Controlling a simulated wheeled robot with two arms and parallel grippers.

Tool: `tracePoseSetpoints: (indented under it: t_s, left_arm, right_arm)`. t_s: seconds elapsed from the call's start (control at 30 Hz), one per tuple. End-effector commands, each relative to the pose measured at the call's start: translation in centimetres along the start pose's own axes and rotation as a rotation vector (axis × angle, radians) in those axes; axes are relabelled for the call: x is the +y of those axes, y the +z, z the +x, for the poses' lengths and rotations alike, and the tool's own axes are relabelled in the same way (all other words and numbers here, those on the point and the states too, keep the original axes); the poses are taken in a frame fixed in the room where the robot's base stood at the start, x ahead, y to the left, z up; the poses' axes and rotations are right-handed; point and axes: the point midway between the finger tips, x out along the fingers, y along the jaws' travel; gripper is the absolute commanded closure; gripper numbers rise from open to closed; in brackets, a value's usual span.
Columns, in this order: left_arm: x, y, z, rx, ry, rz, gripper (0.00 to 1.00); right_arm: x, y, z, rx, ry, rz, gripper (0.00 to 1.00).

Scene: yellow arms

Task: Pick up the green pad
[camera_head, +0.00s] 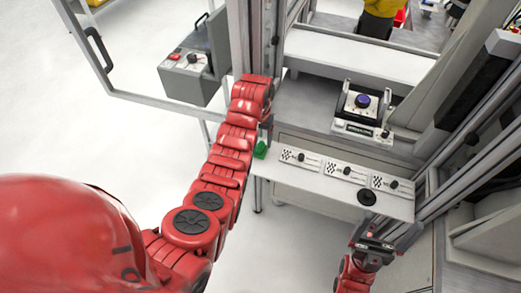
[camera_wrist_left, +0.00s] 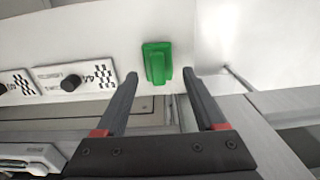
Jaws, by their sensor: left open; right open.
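The green pad (camera_head: 261,149) sits at the left end of a narrow white shelf. It also shows in the left wrist view (camera_wrist_left: 156,62) as a green block with a raised ridge. My left gripper (camera_wrist_left: 160,74) is open, its two dark fingers pointing towards the pad, one to each side in the picture. I see no contact, and nothing is held between the fingers. In the head view the left gripper is mostly hidden by my red arm. My right gripper (camera_head: 373,245) is below the shelf's right end, away from the pad; its fingers are hard to make out.
The white shelf (camera_head: 300,179) also bears several labelled plates with black knobs (camera_head: 345,172) and a black disc (camera_head: 367,198). A grey control box (camera_head: 193,75) and metal frame posts stand nearby.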

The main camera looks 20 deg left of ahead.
Motion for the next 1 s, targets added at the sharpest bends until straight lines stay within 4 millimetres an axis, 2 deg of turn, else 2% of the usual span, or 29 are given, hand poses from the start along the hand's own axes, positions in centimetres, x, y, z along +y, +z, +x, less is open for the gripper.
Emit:
tracePoseSetpoints:
  t_s: [0.03, 0.17, 0.3, 0.5, 0.7, 0.77, 1.0]
  left_arm:
    - [0.1, 0.2, 0.2, -0.007, 0.0, 0.001, 0.29]
    - [0.3, 0.3, 1.8, -0.009, 0.0, 0.001, 0.29]
    - [0.3, 0.1, 3.4, -0.006, 0.001, 0.001, 0.29]
    - [0.3, 0.1, 4.3, -0.002, 0.0, 0.002, 0.29]
    - [0.3, 0.1, 4.4, -0.001, 0.0, 0.002, 0.29]
    - [0.3, 0.0, 4.4, -0.001, 0.0, 0.002, 0.36]
    - [0.3, 0.0, 4.4, -0.001, 0.0, 0.001, 0.79]
  right_arm:
    - [0.1, -0.1, 0.9, 0.0, 0.0, 0.0, 0.0]
    - [0.1, -0.3, 2.0, 0.0, 0.0, 0.0, 0.0]
    - [0.1, -0.4, 2.2, 0.0, 0.0, 0.0, 0.0]
    - [0.1, -0.4, 2.4, 0.0, 0.0, 0.0, 0.0]
    - [0.1, -0.4, 2.4, 0.0, 0.0, 0.0, 0.0]
    - [0.1, -0.4, 2.4, 0.001, 0.0, 0.0, 0.0]
    - [0.1, -0.4, 2.4, 0.0, 0.0, 0.0, 0.0]
